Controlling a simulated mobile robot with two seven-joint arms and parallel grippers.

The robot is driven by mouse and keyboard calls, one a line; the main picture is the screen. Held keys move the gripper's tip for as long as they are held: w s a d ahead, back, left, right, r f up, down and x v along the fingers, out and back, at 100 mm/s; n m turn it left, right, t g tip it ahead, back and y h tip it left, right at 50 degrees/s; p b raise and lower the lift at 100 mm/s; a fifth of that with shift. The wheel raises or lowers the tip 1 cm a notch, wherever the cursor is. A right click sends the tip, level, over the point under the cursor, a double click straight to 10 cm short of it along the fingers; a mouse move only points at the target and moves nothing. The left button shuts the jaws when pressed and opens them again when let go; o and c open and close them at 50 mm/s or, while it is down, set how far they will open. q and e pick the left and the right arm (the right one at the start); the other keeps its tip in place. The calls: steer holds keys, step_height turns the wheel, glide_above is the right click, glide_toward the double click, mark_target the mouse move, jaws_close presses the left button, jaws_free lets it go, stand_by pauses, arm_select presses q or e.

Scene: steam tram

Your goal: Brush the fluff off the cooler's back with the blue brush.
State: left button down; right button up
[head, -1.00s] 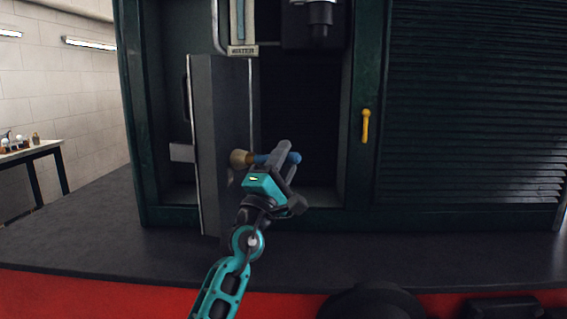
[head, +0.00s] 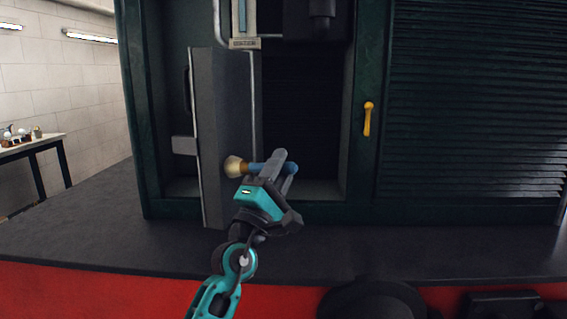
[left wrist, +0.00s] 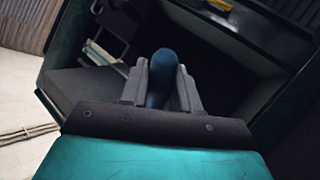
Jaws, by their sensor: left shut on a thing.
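My left gripper (head: 281,166) is shut on the blue brush (head: 258,168), holding it level in front of the open cabinet. The brush has a blue handle and pale bristles (head: 235,166) that point left, at or very near the grey hinged panel (head: 226,130). I cannot tell whether the bristles touch it. In the left wrist view the brush's blue handle end (left wrist: 163,75) shows between the two fingers. The cooler's back cannot be made out for certain, and no fluff can be seen. My right gripper is not in view.
The dark green cabinet frame (head: 365,60) surrounds the opening. A yellow handle (head: 368,118) is on its right post, beside a slatted shutter (head: 475,110). A gauge (head: 243,25) hangs above the panel. A workbench (head: 40,145) stands far left.

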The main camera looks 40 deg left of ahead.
arm_select(q)
steer(key=shift+w+d+p, duration=0.2)
steer(key=shift+d+p, duration=0.05)
steer(key=shift+d, duration=0.3)
steer(key=shift+w+d+p, duration=0.15)
steer(key=shift+d+p, duration=0.05)
steer(key=shift+d, duration=0.3)
steer(key=shift+w+d+p, duration=0.25)
steer(key=shift+w+d, duration=0.05)
steer(key=shift+d, duration=0.6)
steer(key=shift+w+d+p, duration=0.25)
steer(key=shift+w+d, duration=0.05)
steer(key=shift+d, duration=0.7)
steer(key=shift+w+d+p, duration=0.2)
steer(key=shift+w+d, duration=0.05)
steer(key=shift+d, duration=0.45)
steer(key=shift+w+d+p, duration=0.2)
steer(key=shift+d, duration=0.45)
